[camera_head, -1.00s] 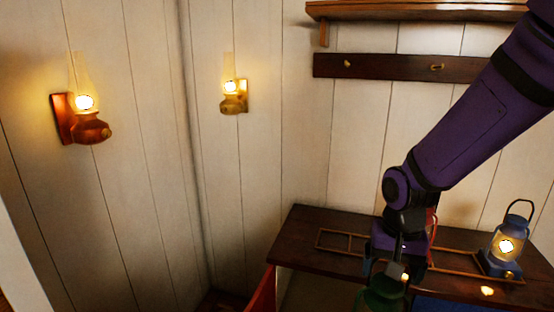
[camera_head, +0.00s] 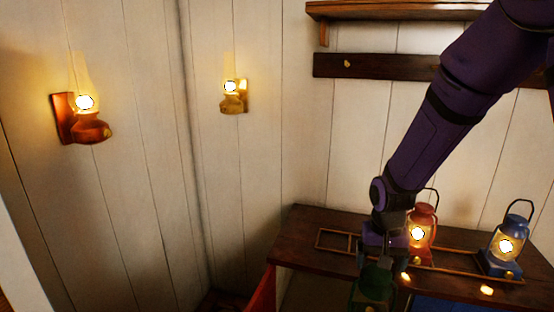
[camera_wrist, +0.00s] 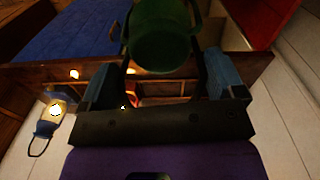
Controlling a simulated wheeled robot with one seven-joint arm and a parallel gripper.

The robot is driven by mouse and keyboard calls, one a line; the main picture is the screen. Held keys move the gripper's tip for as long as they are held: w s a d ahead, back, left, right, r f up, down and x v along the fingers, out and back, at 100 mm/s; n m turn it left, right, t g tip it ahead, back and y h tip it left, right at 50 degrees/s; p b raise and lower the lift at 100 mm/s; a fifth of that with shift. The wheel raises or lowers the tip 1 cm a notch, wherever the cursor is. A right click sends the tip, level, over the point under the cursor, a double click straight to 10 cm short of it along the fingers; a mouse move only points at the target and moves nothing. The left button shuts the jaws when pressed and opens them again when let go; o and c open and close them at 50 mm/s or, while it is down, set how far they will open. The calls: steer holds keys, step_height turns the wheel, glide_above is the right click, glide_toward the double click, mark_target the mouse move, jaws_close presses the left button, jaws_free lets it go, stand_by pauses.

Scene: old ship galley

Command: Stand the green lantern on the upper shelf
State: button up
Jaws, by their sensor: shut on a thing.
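The green lantern (camera_head: 374,288) is at the bottom of the head view, below and in front of the dark lower shelf. My gripper (camera_head: 378,262) is shut on it from above. In the wrist view the green lantern (camera_wrist: 163,40) hangs beyond the jaws of my gripper (camera_wrist: 160,85), with its wire handle between them. Its lower part is cut off in the head view. The upper shelf (camera_head: 420,10) is a wooden board on the wall at the top right; its bare top hardly shows.
A lit red lantern (camera_head: 421,230) and a lit blue lantern (camera_head: 503,245) stand on the lower shelf (camera_head: 300,238), within thin wooden rails. A peg rail (camera_head: 370,67) is under the upper shelf. Two lit lamps (camera_head: 88,128) (camera_head: 233,103) hang on the left walls.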

steer(key=w+d+f+n, duration=0.1)
steer(key=w+d+f, duration=0.2)
steer(key=w+f, duration=0.2)
steer(key=w+d+f+n, duration=0.1)
steer(key=w+d+f, duration=0.2)
steer(key=f, duration=0.7)
steer(key=shift+w+d+f, duration=0.15)
steer(key=shift+w+d, duration=0.05)
steer(key=shift+w, duration=1.15)
